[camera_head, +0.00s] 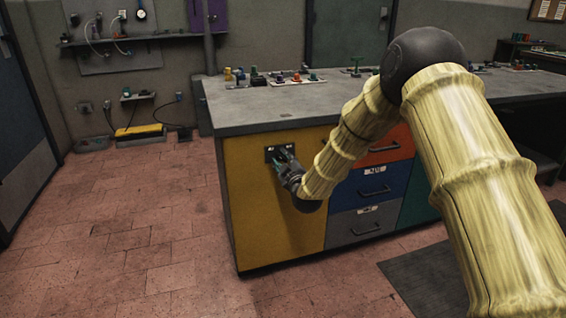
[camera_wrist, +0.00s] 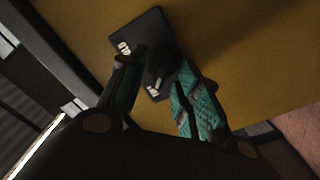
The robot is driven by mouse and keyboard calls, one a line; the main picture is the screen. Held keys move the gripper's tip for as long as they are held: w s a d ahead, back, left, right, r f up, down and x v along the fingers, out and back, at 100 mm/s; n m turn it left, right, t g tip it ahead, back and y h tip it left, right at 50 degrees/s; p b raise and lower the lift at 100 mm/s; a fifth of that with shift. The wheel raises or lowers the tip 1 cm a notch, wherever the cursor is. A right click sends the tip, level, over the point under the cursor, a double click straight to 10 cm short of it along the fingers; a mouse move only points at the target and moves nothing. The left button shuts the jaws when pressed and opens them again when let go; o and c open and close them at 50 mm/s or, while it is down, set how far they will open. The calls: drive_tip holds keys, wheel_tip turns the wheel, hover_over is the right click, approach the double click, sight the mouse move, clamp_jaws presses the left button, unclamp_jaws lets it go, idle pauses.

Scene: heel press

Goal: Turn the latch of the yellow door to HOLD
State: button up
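The yellow door (camera_head: 262,215) is the left front panel of the workbench cabinet and looks closed. Its latch plate (camera_head: 270,152) is dark with pale lettering near the top of the door. In the wrist view the plate (camera_wrist: 150,27) shows tilted, with a black latch knob (camera_wrist: 158,68) on it. My gripper (camera_head: 281,160) is at the plate. In the wrist view my gripper (camera_wrist: 163,75) has its two teal-padded fingers apart, one on each side of the knob. Contact with the knob cannot be made out. The lettering is too small and partly covered to read surely.
The grey worktop (camera_head: 240,108) overhangs the door and carries several small coloured fittings. Right of the door are an orange drawer (camera_head: 385,147), a blue drawer (camera_head: 350,192) and a grey drawer (camera_head: 352,226). The tiled floor (camera_head: 130,240) left of the cabinet is clear.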

clamp_jaws()
drive_tip(key=shift+m+p, duration=0.3)
drive_tip(key=shift+r+m+p, duration=0.15)
drive_tip(key=shift+m+p, duration=0.45)
drive_tip(key=shift+m, duration=0.4)
drive_tip(key=m+p, duration=0.1)
drive_tip(key=m, duration=0.2)
drive_tip(key=shift+d+m+p, duration=0.15)
drive_tip(key=shift+m+p, duration=0.15)
drive_tip(key=shift+p, duration=0.1)
drive_tip(key=m+p, duration=0.1)
drive_tip(key=m, duration=0.4)
drive_tip(key=shift+w+d, duration=0.1)
drive_tip(key=shift+d, duration=0.05)
drive_tip(key=m, duration=0.6)
drive_tip(key=shift+d+f+m+p, duration=0.15)
drive_tip(key=shift+f+m+p, duration=0.05)
drive_tip(key=shift+m+p, duration=0.15)
